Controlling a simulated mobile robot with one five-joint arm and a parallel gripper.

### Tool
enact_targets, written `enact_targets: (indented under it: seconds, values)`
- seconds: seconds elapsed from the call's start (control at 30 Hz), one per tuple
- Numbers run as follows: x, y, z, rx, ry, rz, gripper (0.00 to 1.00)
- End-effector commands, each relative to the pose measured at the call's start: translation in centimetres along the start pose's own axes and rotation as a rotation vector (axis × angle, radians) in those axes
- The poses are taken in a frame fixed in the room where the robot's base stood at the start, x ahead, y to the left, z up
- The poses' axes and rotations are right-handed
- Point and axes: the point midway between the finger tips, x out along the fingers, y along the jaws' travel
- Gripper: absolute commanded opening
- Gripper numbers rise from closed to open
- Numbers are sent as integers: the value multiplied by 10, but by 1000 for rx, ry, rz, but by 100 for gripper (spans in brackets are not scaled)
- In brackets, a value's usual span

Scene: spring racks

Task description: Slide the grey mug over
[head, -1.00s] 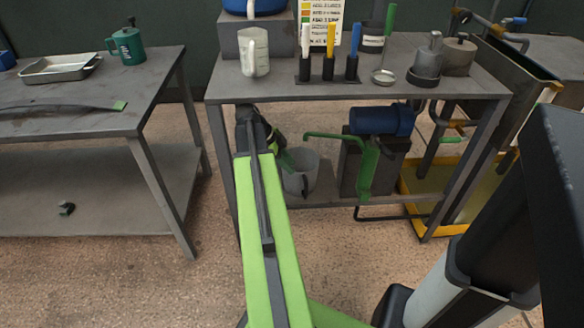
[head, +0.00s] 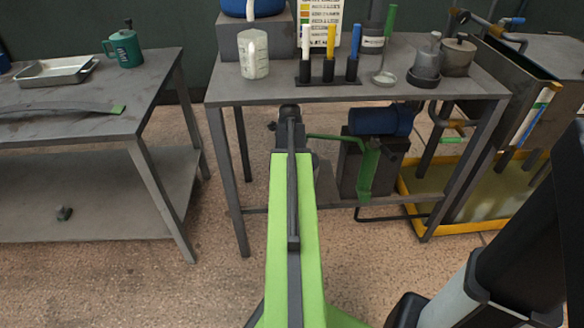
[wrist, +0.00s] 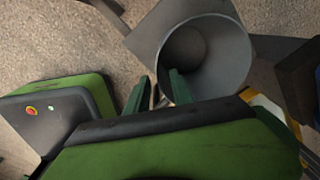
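The grey mug (wrist: 206,58) shows large in the wrist view, seen from above into its empty inside, standing on the grey lower shelf (wrist: 160,28). My gripper (wrist: 158,82) has its two green fingers apart at the mug's lower left side. A small piece, perhaps the mug's handle, shows in the gap between the fingers; I cannot tell whether they touch it. In the head view my green arm reaches to the lower shelf and hides the mug and my fingers.
Yellow-edged tray (head: 452,212) lies at right.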

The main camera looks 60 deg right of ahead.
Motion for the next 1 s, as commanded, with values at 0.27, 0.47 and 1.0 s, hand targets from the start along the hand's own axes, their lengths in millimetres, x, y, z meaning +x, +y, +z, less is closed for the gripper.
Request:
enact_targets:
  seconds: [0.27,0.47,1.0]
  values:
    - [40,2,3,-5,0,0,28]
    - [71,2,3,-6,1,0,28]
    - [73,2,4,-8,1,0,5]
